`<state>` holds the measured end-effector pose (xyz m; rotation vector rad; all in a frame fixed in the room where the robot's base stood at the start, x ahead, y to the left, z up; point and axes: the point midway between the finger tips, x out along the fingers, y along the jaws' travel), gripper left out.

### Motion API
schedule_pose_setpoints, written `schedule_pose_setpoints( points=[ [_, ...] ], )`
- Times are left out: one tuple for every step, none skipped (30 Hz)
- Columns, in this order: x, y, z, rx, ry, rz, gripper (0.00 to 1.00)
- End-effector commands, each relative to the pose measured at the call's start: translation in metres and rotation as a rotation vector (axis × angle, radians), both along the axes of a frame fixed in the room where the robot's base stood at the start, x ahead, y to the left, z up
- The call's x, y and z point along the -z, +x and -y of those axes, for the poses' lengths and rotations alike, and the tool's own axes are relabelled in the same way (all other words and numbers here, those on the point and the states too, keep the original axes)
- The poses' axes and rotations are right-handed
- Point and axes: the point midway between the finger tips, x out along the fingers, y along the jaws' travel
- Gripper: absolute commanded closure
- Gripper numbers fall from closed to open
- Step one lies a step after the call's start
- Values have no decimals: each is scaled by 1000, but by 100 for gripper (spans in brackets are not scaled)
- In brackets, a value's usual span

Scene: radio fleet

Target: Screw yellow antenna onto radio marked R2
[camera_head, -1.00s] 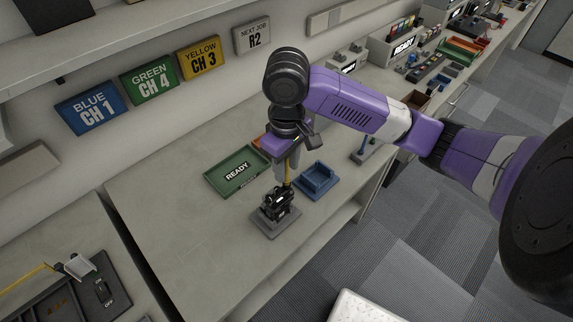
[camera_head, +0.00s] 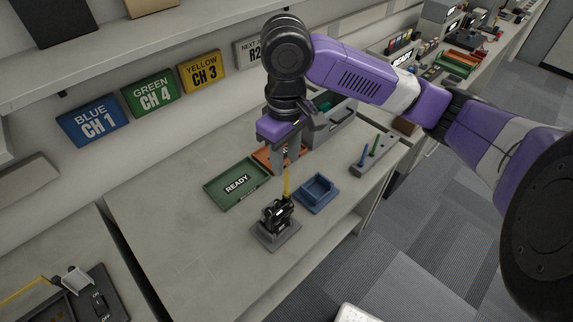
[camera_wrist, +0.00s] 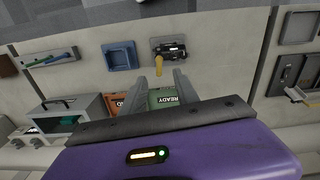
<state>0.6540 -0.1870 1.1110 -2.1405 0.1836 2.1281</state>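The black radio (camera_head: 278,216) stands upright in a grey holder (camera_head: 275,241) on the bench. Its marking is too small to read. The yellow antenna (camera_head: 287,184) stands upright on top of the radio, its lower end at the radio's top. In the wrist view the antenna (camera_wrist: 158,64) points toward the camera, with the radio (camera_wrist: 172,51) behind it. My gripper (camera_wrist: 161,78) is open and empty, its two fingers apart. In the head view my gripper (camera_head: 286,158) is just above the antenna's upper end.
A green READY tray (camera_head: 222,200) and an orange tray (camera_head: 263,157) lie behind the radio. A blue tray (camera_head: 316,207) is to its right. A rack (camera_head: 364,172) holds blue and green antennas. A grey bin (camera_head: 335,128) stands behind. The bench's left side is clear.

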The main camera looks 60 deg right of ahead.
Motion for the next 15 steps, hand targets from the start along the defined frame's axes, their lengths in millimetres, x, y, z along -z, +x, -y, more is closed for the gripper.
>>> schedule_pose_setpoints(
  points=[
    [3, 1, 2, -7, -7, 2, 63],
    [4, 2, 2, -11, -10, 4, 63],
    [6, 2, 2, -15, -12, 5, 63],
    [8, 3, 2, -18, -14, 6, 63],
    [9, 3, 2, -20, -14, 7, 63],
    [12, 3, 2, -23, -14, 7, 63],
    [13, 3, 2, -23, -13, 6, 63],
    [15, 2, 2, -22, -13, 5, 63],
    [16, 2, 2, -21, -11, 3, 63],
    [18, 2, 2, -20, -10, 2, 63],
    [19, 1, 2, -18, -8, 1, 63],
    [20, 0, 2, -15, -7, -1, 63],
    [21, 0, 2, -12, -5, -2, 63],
    [21, -1, 2, -10, -4, -4, 63],
    [22, -1, 2, -7, -1, -4, 63]
  ],
)
